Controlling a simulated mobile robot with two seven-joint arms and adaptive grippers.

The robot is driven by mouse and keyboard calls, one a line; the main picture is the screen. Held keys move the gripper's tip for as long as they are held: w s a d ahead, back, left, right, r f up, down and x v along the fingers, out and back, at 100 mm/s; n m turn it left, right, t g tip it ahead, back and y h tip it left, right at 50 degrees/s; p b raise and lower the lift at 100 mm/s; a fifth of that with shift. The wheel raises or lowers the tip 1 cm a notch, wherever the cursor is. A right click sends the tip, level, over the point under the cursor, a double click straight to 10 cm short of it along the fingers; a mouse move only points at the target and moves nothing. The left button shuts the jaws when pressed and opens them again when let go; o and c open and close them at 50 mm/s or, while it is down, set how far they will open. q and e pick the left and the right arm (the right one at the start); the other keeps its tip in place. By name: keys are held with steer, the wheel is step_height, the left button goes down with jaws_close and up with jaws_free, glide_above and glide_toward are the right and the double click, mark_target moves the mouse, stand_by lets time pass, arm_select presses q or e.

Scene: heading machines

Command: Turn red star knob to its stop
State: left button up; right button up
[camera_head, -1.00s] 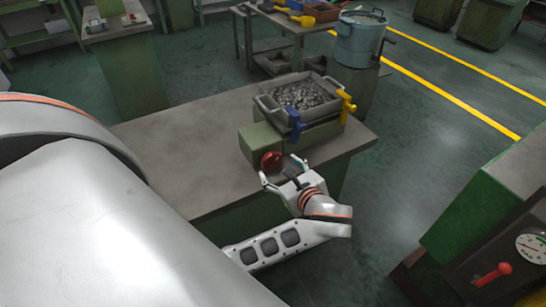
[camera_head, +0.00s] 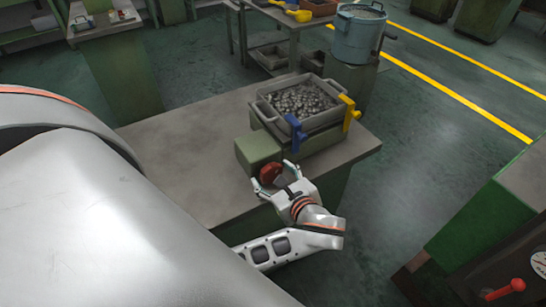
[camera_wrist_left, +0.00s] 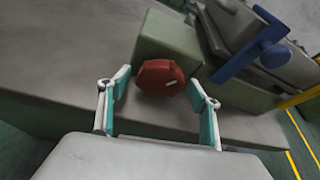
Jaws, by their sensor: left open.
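The red star knob (camera_head: 270,175) sits on the front face of a green block (camera_head: 256,152) on the bench. In the left wrist view the knob (camera_wrist_left: 161,77) lies between the two fingers, with a small pale mark on its face. My left gripper (camera_head: 273,178) is open at the knob, one finger on each side. The knob's far side is hidden. My right gripper is not in view.
A grey tray of metal parts (camera_head: 303,99) stands behind the block, with a blue clamp handle (camera_head: 296,132) and a yellow one (camera_head: 351,114) close by. The bench top (camera_head: 200,150) left of the block is clear. A green machine with a red lever (camera_head: 505,289) stands at right.

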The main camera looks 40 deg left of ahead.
arm_select(q)
steer(key=c, duration=1.1)
steer(key=shift+m+g+y, duration=0.3)
steer(key=shift+m+g, duration=0.5)
steer(key=shift+m, duration=0.3)
steer(key=shift+m+g+y, duration=0.4)
steer(key=shift+m+g, duration=0.3)
steer(key=shift+m, duration=0.5)
steer(key=shift+r, duration=0.1)
steer(key=o, duration=1.1)
